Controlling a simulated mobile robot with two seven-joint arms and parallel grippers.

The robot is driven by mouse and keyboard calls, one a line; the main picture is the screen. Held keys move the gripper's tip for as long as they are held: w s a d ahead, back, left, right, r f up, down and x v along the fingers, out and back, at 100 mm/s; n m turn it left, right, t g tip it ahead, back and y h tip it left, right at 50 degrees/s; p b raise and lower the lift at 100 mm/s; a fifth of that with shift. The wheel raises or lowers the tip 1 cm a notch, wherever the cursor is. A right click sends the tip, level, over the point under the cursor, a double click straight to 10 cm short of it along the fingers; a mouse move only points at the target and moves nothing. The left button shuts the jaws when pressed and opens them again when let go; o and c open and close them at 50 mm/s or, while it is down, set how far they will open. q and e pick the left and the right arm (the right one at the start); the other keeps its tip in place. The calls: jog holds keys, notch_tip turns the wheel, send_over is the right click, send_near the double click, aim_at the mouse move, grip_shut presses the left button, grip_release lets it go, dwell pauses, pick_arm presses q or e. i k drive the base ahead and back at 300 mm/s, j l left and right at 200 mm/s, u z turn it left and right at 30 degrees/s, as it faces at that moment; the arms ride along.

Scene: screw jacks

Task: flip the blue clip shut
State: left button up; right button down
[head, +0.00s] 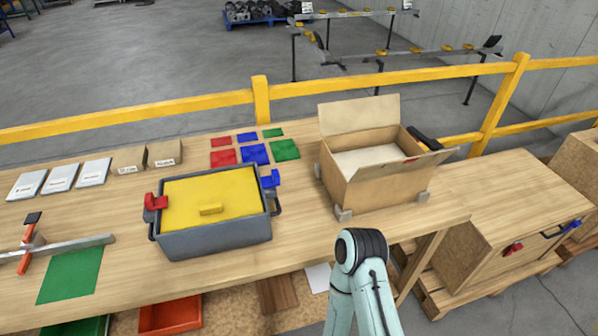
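A blue clip (270,180) sits at the right rim of a grey bin (215,239) on the wooden bench. It stands up and out from the rim, and looks open, though it is small here. A red clip (155,202) is on the bin's left rim. A yellow lid (210,188) with a raised yellow grip covers the bin. Another blue part (573,226) is on the wooden box at the far right, near a dark handle. Neither of my grippers shows. One pale arm link of mine rises at the bottom, right of the bin.
An open cardboard box (378,188) stands right of the bin, with a dark object (425,138) behind it. Red, blue and green squares lie behind the bin. A yellow rail (300,92) runs behind the bench.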

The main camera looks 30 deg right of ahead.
aim_at(273, 181)
jog(key=k+l, duration=0.1)
jog(key=l, duration=0.65)
jog(key=k+l, duration=0.1)
jog(key=l, duration=0.65)
